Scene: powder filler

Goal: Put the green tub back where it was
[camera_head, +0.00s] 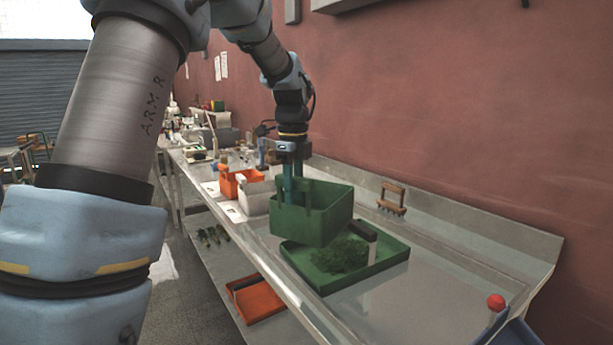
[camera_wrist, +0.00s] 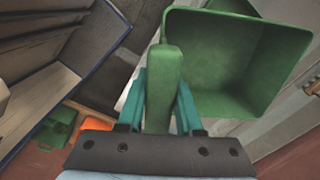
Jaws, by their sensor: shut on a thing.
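The green tub (camera_head: 315,222) is held in the air above the front part of the table, and looks roughly level. My gripper (camera_head: 292,186) comes down from above at the tub's left side and is shut on its upright grip. In the wrist view, the green grip (camera_wrist: 163,85) sits between my two teal fingers, and the open tub (camera_wrist: 235,60) hangs to the right. The visible part of its inside looks empty. Under and just right of the tub is a green tray (camera_head: 382,267) with a dark green pile (camera_head: 340,254) in it; the tub hides part of its back.
An orange bin (camera_head: 229,184) and a white bin (camera_head: 256,197) stand left of the tub. A wooden-handled tool (camera_head: 392,198) is by the back wall. A red knob (camera_head: 496,302) is at the near right. The steel table right of the tray is clear. An orange tray (camera_head: 256,302) lies below.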

